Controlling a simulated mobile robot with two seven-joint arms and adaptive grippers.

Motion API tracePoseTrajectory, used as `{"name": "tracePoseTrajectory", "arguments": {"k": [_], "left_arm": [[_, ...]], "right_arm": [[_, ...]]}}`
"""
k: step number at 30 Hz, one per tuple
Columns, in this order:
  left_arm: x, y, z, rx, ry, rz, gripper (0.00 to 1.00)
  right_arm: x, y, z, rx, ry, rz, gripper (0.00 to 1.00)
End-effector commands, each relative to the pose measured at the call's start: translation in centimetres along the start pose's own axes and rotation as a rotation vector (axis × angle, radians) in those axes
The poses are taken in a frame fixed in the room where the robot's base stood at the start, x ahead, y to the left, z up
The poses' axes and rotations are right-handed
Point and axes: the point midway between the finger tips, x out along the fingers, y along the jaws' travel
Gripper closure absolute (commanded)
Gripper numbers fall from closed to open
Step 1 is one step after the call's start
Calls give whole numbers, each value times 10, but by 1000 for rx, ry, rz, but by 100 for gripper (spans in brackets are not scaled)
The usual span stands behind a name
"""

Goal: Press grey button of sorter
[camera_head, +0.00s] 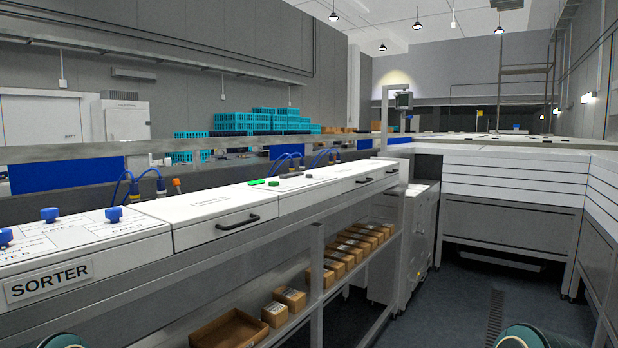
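The sorter (120,262) is a long white console running from the left foreground away towards the middle, with a "SORTER" label on its near front. A dark grey button (291,175) lies on its top, beyond the first drawer. A green button (257,182) and a second small green piece (273,183) sit just left of it. Neither gripper is in view. Only rounded teal and dark parts of my arms show at the bottom edge, well apart from the buttons.
Blue knobs (49,214) stand on the near sorter top. A black drawer handle (238,222) juts from its front. A shelf below holds several cardboard boxes (290,297). A white counter (510,170) stands at the right. The floor (465,290) between is clear.

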Motion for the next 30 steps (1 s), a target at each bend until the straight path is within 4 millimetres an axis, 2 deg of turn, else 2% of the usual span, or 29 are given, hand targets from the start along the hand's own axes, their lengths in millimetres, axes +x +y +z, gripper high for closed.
{"name": "tracePoseTrajectory", "arguments": {"k": [1, 3, 30], "left_arm": [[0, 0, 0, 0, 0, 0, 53], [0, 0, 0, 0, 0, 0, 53], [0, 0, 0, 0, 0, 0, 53]], "right_arm": [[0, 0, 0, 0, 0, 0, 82], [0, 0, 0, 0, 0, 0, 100], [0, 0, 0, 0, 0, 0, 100]]}}
